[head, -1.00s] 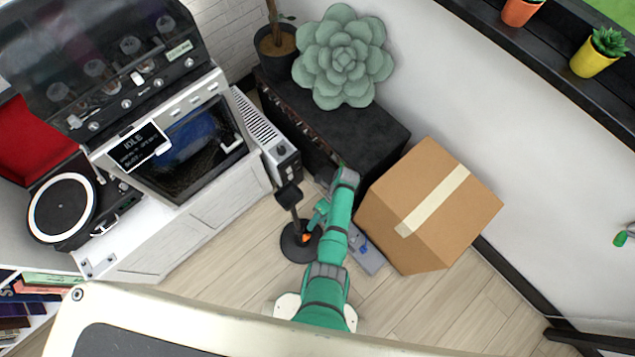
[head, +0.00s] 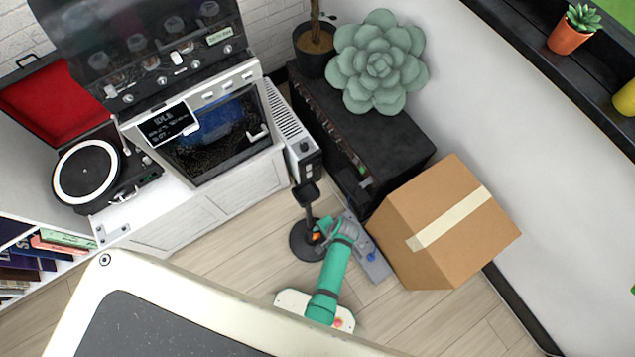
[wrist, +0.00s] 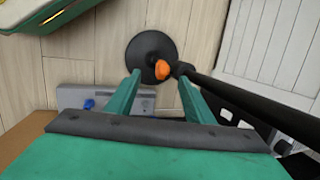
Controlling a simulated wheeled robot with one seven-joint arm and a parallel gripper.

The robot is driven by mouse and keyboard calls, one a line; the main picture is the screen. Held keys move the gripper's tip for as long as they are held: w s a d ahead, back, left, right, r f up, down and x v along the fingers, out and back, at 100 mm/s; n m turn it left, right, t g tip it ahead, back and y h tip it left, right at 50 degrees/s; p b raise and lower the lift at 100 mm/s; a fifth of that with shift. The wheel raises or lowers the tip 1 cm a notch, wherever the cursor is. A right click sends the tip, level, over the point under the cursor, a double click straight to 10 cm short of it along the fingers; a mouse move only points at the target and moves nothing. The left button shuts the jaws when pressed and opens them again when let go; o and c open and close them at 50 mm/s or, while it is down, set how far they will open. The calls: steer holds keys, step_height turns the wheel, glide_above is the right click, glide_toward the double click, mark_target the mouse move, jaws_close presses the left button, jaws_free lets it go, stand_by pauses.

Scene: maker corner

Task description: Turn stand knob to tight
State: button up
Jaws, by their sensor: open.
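The black stand has a round base (head: 298,244) on the floor, a thin pole and a dark head (head: 306,194) on top. Its orange knob (head: 316,237) shows low on the stand, partly covered by my gripper (head: 322,228). In the wrist view the orange knob (wrist: 162,69) lies between the tips of my open gripper (wrist: 160,79), with a finger on each side. The fingers look apart from the knob; the depth gap is hard to judge. The pole (wrist: 240,97) runs past the right finger toward the lower right.
A grey device with a blue knob (head: 378,267) lies on the floor beside the stand. A cardboard box (head: 440,225) stands to the right, a black cabinet (head: 400,150) behind, and a white heater (head: 300,145) behind the stand. Open floor (head: 225,245) lies to the left.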

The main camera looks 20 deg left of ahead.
mark_target(317, 237)
step_height(317, 237, up, 4)
steer(key=s+d+n+t, duration=0.1)
steer(key=s+n+t, duration=0.2)
steer(key=n, duration=1.5)
steer(key=shift+x, duration=5.55)
steer(key=shift+d, duration=0.15)
steer(key=shift+w, duration=0.1)
steer(key=c, duration=1)
